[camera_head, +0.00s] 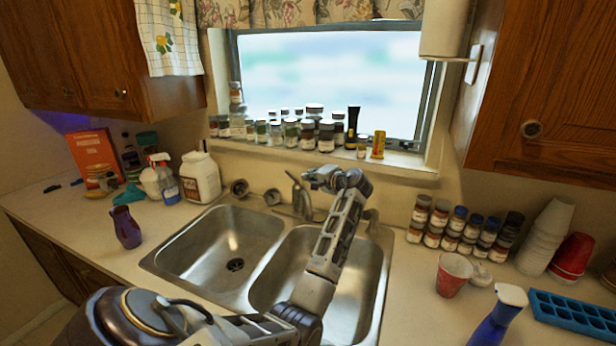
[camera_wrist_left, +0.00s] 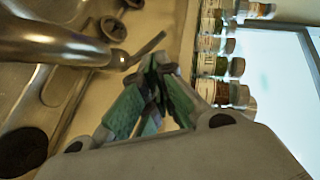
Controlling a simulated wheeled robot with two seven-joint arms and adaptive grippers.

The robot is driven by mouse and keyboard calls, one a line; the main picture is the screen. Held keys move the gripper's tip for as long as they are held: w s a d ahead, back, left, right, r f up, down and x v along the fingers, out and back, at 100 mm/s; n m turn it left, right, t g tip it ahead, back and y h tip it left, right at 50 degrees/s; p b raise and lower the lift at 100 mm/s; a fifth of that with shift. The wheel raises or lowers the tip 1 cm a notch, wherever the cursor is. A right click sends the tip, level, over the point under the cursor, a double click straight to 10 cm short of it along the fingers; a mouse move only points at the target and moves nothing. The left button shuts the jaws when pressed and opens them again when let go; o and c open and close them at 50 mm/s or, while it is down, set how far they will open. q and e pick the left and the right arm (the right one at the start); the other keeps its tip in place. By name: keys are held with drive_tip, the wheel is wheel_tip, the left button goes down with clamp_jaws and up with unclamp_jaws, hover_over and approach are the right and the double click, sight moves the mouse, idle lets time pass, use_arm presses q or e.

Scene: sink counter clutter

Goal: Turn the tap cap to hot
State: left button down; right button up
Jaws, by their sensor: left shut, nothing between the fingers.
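The metal tap (camera_head: 302,197) stands behind the double sink, at the divider between the basins. Its lever cap tilts up toward the left in the head view. My left gripper (camera_head: 318,176) is shut and empty, just right of the tap's top. In the left wrist view the tap body (camera_wrist_left: 55,42) comes in from the left, and its thin lever (camera_wrist_left: 145,50) points at my closed, green-padded fingertips (camera_wrist_left: 158,66). The lever tip lies very close to them; I cannot tell whether they touch. My right gripper is not in view.
The double sink (camera_head: 151,262) lies below my arm. Jars (camera_head: 325,136) line the windowsill behind the tap. Spice jars (camera_head: 440,222), a red cup (camera_head: 453,274) and a spray bottle (camera_head: 497,318) stand on the right counter. A purple vase (camera_head: 126,228) stands left.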

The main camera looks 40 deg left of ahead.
use_arm(q)
drive_tip(key=shift+s+d+r, duration=0.25)
drive_tip(key=shift+s+d, duration=0.15)
drive_tip(key=shift+d, duration=0.35)
drive_tip(key=shift+s+d+r, duration=0.2)
drive_tip(key=shift+s+d, duration=0.15)
drive_tip(key=shift+d, duration=0.35)
drive_tip(key=c, duration=2.2)
unclamp_jaws()
